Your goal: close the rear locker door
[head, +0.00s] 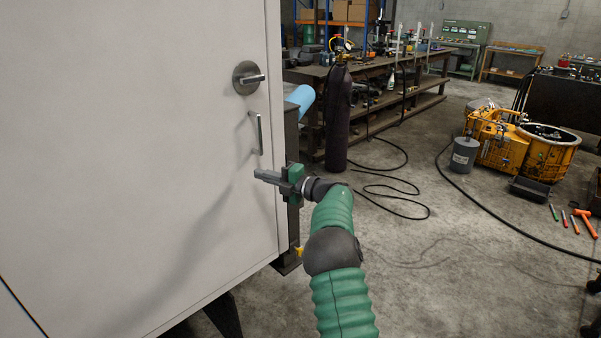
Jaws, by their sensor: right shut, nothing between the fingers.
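The white locker door (130,150) fills the left of the head view. It carries a round latch with a lever (249,78) near its right edge and a vertical bar handle (256,133) below that. My right gripper (262,176) is shut and empty. It is just below the bar handle, in front of the door's right edge, with its fingers pointing left. I cannot tell whether the fingers touch the door. The locker's inside is hidden. My left gripper is not in view.
A dark gas cylinder (338,118) stands right of the door, before a long workbench (400,101). Black hoses (405,203) lie on the floor. A yellow machine (495,140), a grey canister (464,154) and loose tools (570,220) are at the right. The concrete floor between is mostly clear.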

